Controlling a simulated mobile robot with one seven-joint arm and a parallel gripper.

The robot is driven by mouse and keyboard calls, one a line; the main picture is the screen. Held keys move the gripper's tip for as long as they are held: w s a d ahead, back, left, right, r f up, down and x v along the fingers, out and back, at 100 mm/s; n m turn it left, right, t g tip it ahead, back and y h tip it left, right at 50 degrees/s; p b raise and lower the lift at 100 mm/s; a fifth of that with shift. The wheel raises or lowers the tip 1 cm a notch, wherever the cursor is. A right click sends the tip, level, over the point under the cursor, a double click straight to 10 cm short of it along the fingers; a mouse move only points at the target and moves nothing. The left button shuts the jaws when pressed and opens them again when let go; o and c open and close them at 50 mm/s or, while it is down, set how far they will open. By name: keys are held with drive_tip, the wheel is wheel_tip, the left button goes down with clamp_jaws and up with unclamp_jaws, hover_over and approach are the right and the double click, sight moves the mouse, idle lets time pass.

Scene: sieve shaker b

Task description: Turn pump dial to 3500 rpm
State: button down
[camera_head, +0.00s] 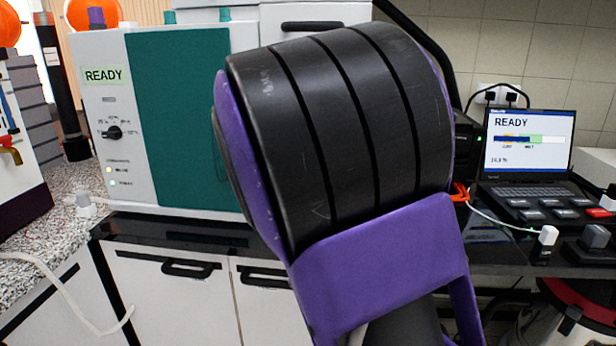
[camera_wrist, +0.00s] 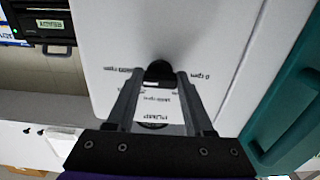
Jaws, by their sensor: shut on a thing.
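The pump dial (camera_wrist: 160,70) is a small black knob on a pale panel (camera_wrist: 215,40) in the wrist view. My gripper (camera_wrist: 160,76) is shut on the dial, with one finger on each side of it. Small rpm labels surround the dial and appear upside down; one looks like 0 rpm, the others are too small to read surely. The word PUMP shows upside down between the fingers. The dial's pointer setting cannot be told. In the head view my black and purple arm hides the gripper and the pump dial.
A teal-fronted machine (camera_head: 180,110) with a READY display and its own black knob (camera_head: 113,132) stands left of my arm. A laptop (camera_head: 527,140) reading READY and a button pad (camera_head: 550,210) are at the right. White cupboards (camera_head: 175,300) with black handles lie below.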

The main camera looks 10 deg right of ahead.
drive_tip(key=shift+r, duration=0.2)
drive_tip(key=shift+c, duration=1.4)
unclamp_jaws()
drive_tip(key=shift+w+f, duration=0.1)
drive_tip(key=shift+f, duration=0.1)
